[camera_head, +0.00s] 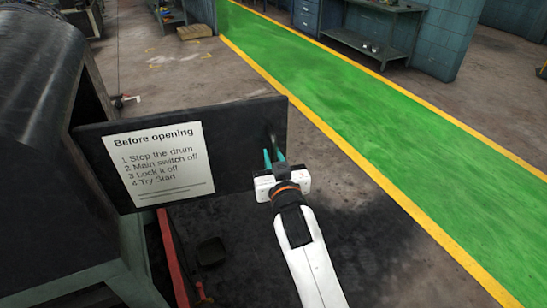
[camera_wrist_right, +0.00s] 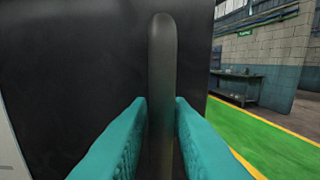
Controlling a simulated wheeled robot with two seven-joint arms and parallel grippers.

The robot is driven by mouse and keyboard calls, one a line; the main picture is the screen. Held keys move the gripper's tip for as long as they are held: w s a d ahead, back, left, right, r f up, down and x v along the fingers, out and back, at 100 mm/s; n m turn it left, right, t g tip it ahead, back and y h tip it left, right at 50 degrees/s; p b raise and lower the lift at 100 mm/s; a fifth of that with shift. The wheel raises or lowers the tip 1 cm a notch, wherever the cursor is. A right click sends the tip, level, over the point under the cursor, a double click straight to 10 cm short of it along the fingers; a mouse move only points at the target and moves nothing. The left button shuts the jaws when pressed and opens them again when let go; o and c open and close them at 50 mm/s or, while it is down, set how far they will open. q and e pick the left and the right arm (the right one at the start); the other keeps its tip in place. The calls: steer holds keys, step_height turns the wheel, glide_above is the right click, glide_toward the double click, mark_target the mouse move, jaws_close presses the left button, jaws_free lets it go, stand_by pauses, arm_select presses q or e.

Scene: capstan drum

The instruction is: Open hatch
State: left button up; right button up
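The hatch (camera_head: 232,125) is a dark flat panel with a white "Before opening" sign (camera_head: 158,164). In the head view it stands out to the right from the dark machine housing (camera_head: 40,70), with floor visible beyond it. Its upright bar handle (camera_head: 272,138) is near the panel's right end. My right gripper (camera_head: 274,158) has its teal fingers on both sides of the handle. In the right wrist view the dark handle (camera_wrist_right: 162,70) stands between the fingertips (camera_wrist_right: 162,105), which appear to touch it on both sides. My left gripper is not in view.
A red bar (camera_head: 172,258) and a small dark object (camera_head: 211,251) are low below the hatch. A green walkway (camera_head: 400,140) with yellow edges runs along the right. Workbenches (camera_head: 375,45) stand at the back. The floor right of my gripper is clear.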

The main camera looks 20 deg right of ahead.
steer(key=s+b, duration=0.2)
steer(key=s, duration=0.5)
steer(key=shift+s+a, duration=0.25)
steer(key=w+a+f+n+g+y, duration=0.1)
steer(key=a+f+g, duration=0.1)
steer(key=f, duration=0.8)
steer(key=a+f+n+g+y, duration=0.1)
steer(key=a+f+g, duration=0.1)
steer(key=f, duration=0.9)
steer(key=s+f+n+g, duration=0.1)
steer(key=s+f+g, duration=0.15)
steer(key=f, duration=0.65)
steer(key=s+f+g, duration=0.2)
steer(key=s+f, duration=0.2)
steer(key=f, duration=0.5)
steer(key=s+d+f+g, duration=0.2)
steer(key=s+f, duration=0.5)
steer(key=f, duration=0.3)
steer(key=s+d+f+g, duration=0.2)
steer(key=s+f, duration=0.3)
steer(key=s, duration=0.4)
steer(key=s+d+f+g, duration=0.2)
steer(key=s+d+f, duration=0.3)
steer(key=s, duration=0.5)
steer(key=s+d+f+g, duration=0.2)
steer(key=s+f, duration=0.3)
steer(key=s, duration=0.5)
steer(key=shift+s+d+f+h, duration=0.2)
steer(key=shift+d+f+h, duration=0.2)
steer(key=shift+d, duration=0.5)
